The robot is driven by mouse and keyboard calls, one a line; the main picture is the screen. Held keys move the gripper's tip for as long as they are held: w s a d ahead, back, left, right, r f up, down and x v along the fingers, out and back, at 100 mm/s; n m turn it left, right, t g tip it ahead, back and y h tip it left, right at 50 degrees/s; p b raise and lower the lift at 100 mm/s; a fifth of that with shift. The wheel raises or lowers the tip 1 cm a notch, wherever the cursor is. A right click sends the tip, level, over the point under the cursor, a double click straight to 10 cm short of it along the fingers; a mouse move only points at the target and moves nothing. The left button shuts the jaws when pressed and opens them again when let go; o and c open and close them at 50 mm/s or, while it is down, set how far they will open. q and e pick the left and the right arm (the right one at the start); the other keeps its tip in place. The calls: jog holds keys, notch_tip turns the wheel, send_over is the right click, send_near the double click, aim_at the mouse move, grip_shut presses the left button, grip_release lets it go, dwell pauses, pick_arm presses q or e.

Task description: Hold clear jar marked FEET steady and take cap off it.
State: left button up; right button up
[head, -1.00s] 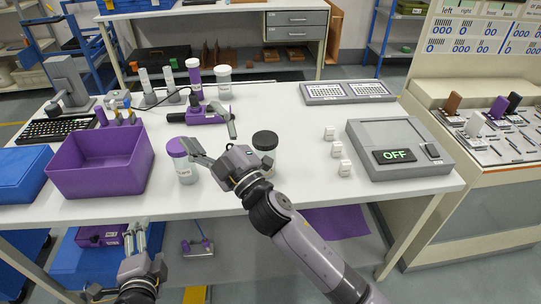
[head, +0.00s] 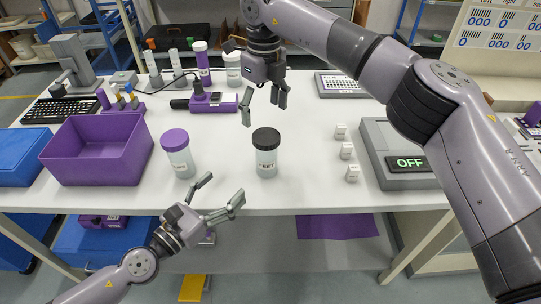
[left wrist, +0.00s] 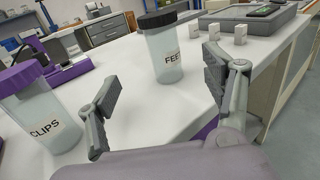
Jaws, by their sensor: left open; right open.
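The clear jar marked FEET (head: 266,162) stands upright on the white table with its black cap (head: 266,138) on. In the left wrist view the FEET jar (left wrist: 166,57) stands beyond the open fingers, apart from them. My left gripper (head: 220,196) is open and empty at the table's front edge, in front of and to the left of the jar. My right gripper (head: 263,106) is open and empty above the table, behind and above the black cap, with its fingers pointing down.
A clear jar marked CLIPS with a purple cap (head: 178,152) stands left of the FEET jar and near my left gripper. A purple bin (head: 98,152) is farther left. White blocks (head: 347,151) and a grey box reading OFF (head: 398,155) are to the right.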

aim_at(267, 147)
jog(key=shift+w+d+r, duration=0.1)
jog(key=shift+d+r, duration=0.2)
jog(key=shift+d, duration=0.05)
pick_arm(q)
jog(key=x, duration=1.7)
jog(key=shift+w+d+f, duration=0.1)
jog(key=shift+d, duration=0.15)
jog(key=shift+c, duration=0.5)
